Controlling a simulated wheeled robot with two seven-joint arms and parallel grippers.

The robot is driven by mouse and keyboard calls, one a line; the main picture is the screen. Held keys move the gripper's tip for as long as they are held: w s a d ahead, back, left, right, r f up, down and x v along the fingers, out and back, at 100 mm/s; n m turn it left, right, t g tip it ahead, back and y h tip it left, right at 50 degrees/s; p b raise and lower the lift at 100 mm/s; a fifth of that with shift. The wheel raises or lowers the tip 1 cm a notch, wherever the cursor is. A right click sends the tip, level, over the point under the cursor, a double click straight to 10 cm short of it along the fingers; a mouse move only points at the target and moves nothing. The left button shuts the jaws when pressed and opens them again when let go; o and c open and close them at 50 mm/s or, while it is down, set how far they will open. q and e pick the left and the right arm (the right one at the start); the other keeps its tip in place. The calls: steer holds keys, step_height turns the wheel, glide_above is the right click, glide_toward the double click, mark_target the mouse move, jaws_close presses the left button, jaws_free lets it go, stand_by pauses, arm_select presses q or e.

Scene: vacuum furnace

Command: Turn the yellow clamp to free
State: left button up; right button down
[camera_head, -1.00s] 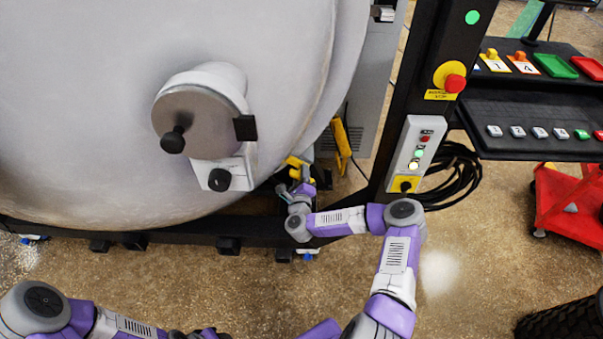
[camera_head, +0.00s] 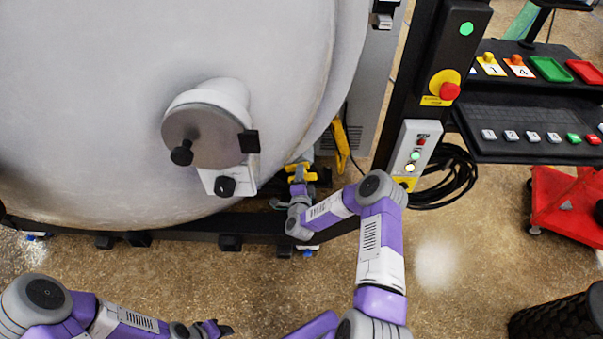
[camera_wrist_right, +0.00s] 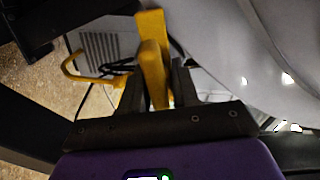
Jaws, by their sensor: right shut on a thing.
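The yellow clamp (camera_head: 298,168) is low on the right side of the big grey furnace door, close to the dark base rail. In the right wrist view, a thick yellow bar of the clamp (camera_wrist_right: 151,35) stands between the two dark fingers. My right gripper (camera_wrist_right: 158,82) is shut on this bar. In the head view my right gripper (camera_head: 298,181) is small and partly merges with the clamp. My left gripper (camera_head: 221,329) is low at the bottom edge, away from the clamp, and its fingers are too small to read.
The grey furnace door (camera_head: 120,100) carries a round hub with a black knob (camera_head: 181,156). A yellow lever (camera_head: 341,145) stands right of the clamp. A dark control post (camera_head: 400,110), black cables (camera_head: 445,180) and a red cart (camera_head: 568,205) are on the right. The front floor is open.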

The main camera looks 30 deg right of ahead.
steer(key=shift+f+n, duration=0.1)
steer(key=shift+n, duration=3.4)
steer(key=c, duration=1.1)
jaws_free()
steer(key=shift+s, duration=0.15)
steer(key=p+v, duration=0.2)
steer(key=v, duration=0.5)
steer(key=shift+s+a, duration=0.1)
steer(key=shift+s, duration=0.1)
